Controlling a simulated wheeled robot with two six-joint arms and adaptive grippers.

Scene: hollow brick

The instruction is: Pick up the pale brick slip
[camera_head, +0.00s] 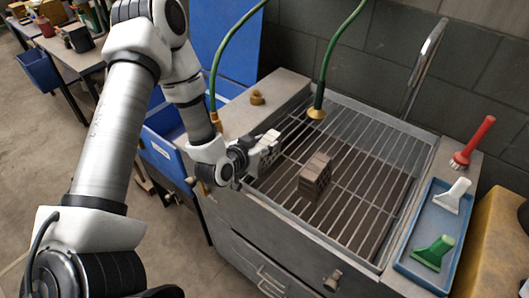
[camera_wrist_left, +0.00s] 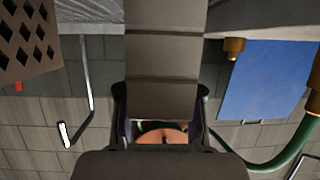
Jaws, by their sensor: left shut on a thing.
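The pale brick slip (camera_head: 269,138) is held by my left gripper (camera_head: 258,152), at the left edge of the sink grate in the head view. In the left wrist view the held slip (camera_wrist_left: 165,65) is a long grey-brown piece with faint cross lines. It runs from the top edge down between the two dark fingers of the left gripper (camera_wrist_left: 161,105), which are shut on it. The head view does not clearly show whether the slip touches anything below. My right gripper is not in view.
A brown hollow brick (camera_head: 315,175) stands on the metal grate (camera_head: 350,215). Its holed face (camera_wrist_left: 28,45) shows in the wrist view. A green hose with a brass nozzle (camera_head: 316,113) hangs above the grate. The grate's right side is clear.

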